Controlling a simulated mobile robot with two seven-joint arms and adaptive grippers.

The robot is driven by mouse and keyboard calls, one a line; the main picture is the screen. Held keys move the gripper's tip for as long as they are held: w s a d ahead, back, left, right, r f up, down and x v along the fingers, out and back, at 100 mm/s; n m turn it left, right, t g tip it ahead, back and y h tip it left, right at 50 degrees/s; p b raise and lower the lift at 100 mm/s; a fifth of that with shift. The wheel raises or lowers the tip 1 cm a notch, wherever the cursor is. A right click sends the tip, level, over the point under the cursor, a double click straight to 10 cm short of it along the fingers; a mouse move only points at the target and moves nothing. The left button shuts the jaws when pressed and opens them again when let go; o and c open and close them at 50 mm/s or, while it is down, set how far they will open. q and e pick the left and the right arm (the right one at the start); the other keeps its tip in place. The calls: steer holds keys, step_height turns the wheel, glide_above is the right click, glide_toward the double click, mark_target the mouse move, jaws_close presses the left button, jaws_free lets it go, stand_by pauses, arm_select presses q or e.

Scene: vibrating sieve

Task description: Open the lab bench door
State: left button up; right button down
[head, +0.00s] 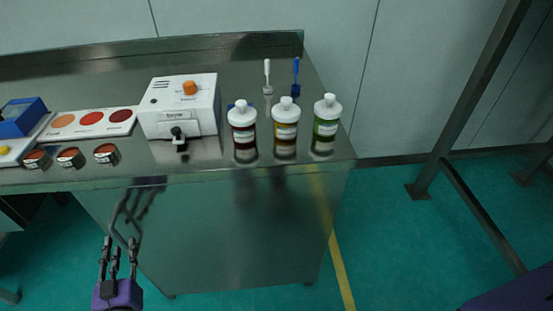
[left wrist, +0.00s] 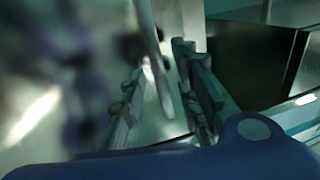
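The lab bench door (head: 230,235) is a shiny metal front panel below the bench top, and it looks closed. A slim bar-like handle (head: 116,217) shows near its left side, mixed with dark reflections. My left gripper (head: 119,247) is low in front of the door's left part, just below the handle. In the left wrist view its two fingers (left wrist: 160,105) are apart, with the pale handle bar (left wrist: 154,55) reaching between them. I cannot tell whether either finger touches the bar. My right gripper is not in view.
The bench top (head: 235,70) carries a white device (head: 180,108), three capped bottles (head: 285,122), small round tins (head: 70,158) and a sample board (head: 92,122). A dark recess (left wrist: 250,65) lies right of the fingers in the left wrist view.

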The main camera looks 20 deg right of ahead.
arm_select(q)
steer(key=shift+w+d, duration=0.1)
steer(key=shift+w, duration=1.2)
jaws_close()
